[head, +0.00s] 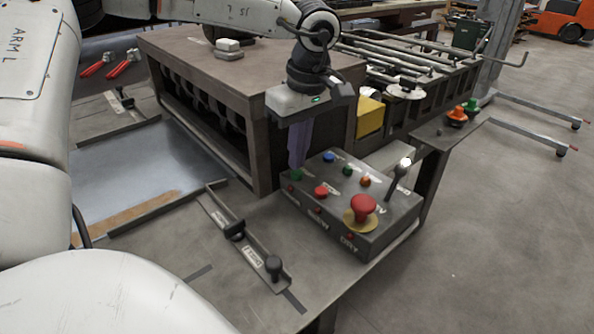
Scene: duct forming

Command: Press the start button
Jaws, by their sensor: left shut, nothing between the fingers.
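The control box (335,226) is a dark box on the front right part of the table. Its sloped top carries a green button (297,176) at the left corner, a blue button (328,157), a red button (321,191), an orange button (365,182) and a large red mushroom button (363,206) on a yellow disc. My right gripper is out of view.
A lever (398,180) stands at the box's right side. A brown machine housing (255,115) rises behind my left gripper. A sliding stop with a black knob (273,266) lies left of the box. Red-handled snips (122,68) lie at the far left. Open floor is at the right.

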